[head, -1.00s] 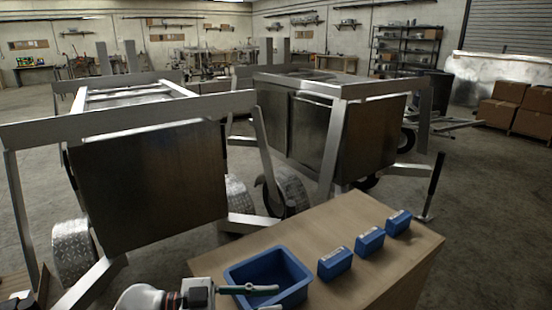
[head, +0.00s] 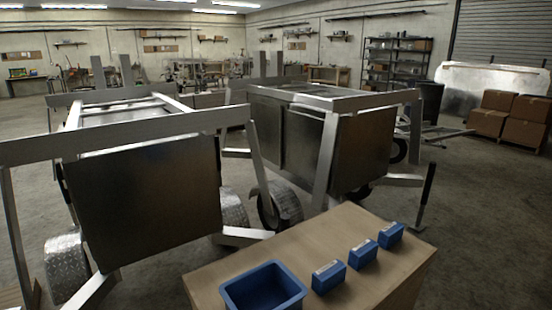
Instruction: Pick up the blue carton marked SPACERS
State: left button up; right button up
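Three small blue cartons stand in a slanting row on the brown table. The nearest carton (head: 329,278) is beside the blue bin, the middle carton (head: 362,254) is behind it to the right, and the farthest carton (head: 390,236) is near the table's right edge. Each has a pale label on top, too small to read, so I cannot tell which one is marked SPACERS. Neither of my grippers is in view.
An open blue bin (head: 262,288) sits left of the cartons on the brown table (head: 310,233) and looks empty. Aluminium trailers (head: 145,190) stand close behind the table. A black-handled upright bar (head: 426,195) stands right of it.

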aim_at(389, 236)
jog(key=l, duration=1.15)
jog(key=i+l, duration=0.1)
jog(key=l, duration=0.3)
jog(key=i+l, duration=0.15)
jog(key=l, duration=0.25)
jog(key=i+l, duration=0.1)
jog(key=l, duration=0.25)
jog(key=i+l, duration=0.1)
jog(key=l, duration=0.3)
jog(key=i+l, duration=0.1)
jog(key=l, duration=0.3)
jog(key=i+u, duration=0.05)
